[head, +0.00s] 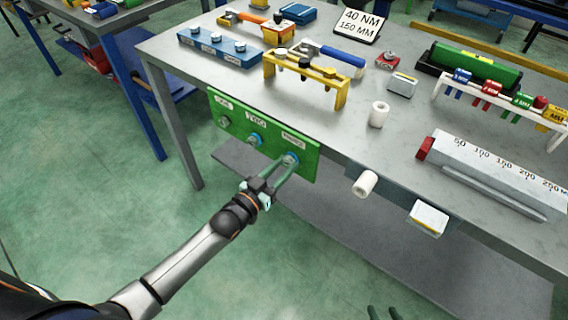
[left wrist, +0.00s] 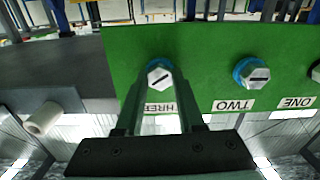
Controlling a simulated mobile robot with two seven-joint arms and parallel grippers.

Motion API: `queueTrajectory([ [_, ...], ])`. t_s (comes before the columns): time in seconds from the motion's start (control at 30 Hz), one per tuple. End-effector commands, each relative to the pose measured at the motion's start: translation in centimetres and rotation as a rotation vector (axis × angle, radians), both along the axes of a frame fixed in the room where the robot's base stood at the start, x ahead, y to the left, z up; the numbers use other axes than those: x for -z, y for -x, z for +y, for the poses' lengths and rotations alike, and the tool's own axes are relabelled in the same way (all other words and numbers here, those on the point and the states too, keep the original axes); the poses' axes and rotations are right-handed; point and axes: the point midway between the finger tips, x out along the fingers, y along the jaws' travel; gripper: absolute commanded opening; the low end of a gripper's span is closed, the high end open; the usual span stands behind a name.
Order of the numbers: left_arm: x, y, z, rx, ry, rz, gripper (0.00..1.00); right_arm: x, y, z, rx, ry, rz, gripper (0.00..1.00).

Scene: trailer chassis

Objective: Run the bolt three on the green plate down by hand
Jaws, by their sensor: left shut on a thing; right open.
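The green plate (head: 262,135) hangs on the front side of the bench, with bolts labelled ONE, TWO and THREE. Bolt three (head: 291,158) is at its right end; in the left wrist view its hex head (left wrist: 158,74) has a dark line across it and a blue ring behind. My left gripper (head: 283,170) is shut on bolt three, its two fingers either side of the head and partly covering the THREE label. Bolt two (left wrist: 257,74) and bolt one (head: 223,122) are free of the gripper. My right gripper (head: 384,313) is open and empty at the bottom edge, only its fingertips showing.
A white roll (head: 364,184) and a white-yellow box (head: 428,219) stick out from the bench front, right of the plate. On the bench top stand a yellow rack (head: 305,78), a blue block (head: 220,48), a ruler block (head: 495,175) and a 40 NM sign (head: 358,25).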

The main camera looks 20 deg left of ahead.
Motion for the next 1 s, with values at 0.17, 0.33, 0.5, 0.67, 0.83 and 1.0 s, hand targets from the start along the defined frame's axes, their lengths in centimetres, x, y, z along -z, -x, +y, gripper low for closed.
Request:
queueTrajectory([
  [0.17, 0.42, 0.27, 0.06, 0.001, -0.162, -0.048, 0.00, -0.38, 0.11, -0.22, 0.005, 0.001, -0.003, 0.50],
  [0.33, 0.47, 0.29, 0.07, 0.002, -0.314, -0.104, 0.00, -0.43, 0.27, -0.44, 0.009, 0.003, -0.002, 0.50],
  [0.5, 0.51, 0.28, 0.09, 0.002, -0.465, -0.157, 0.00, -0.37, 0.40, -0.59, 0.012, 0.005, 0.001, 0.50],
  [0.67, 0.54, 0.27, 0.10, 0.003, -0.608, -0.209, 0.00, -0.33, 0.41, -0.60, 0.012, 0.005, 0.002, 0.50],
  [0.83, 0.53, 0.26, 0.12, 0.004, -0.760, -0.266, 0.00, -0.21, 0.41, -0.57, 0.012, 0.005, 0.002, 0.50],
  [1.0, 0.52, 0.24, 0.09, 0.005, -0.911, -0.322, 0.00, 0.01, 0.37, -0.44, 0.010, 0.003, 0.004, 0.50],
])
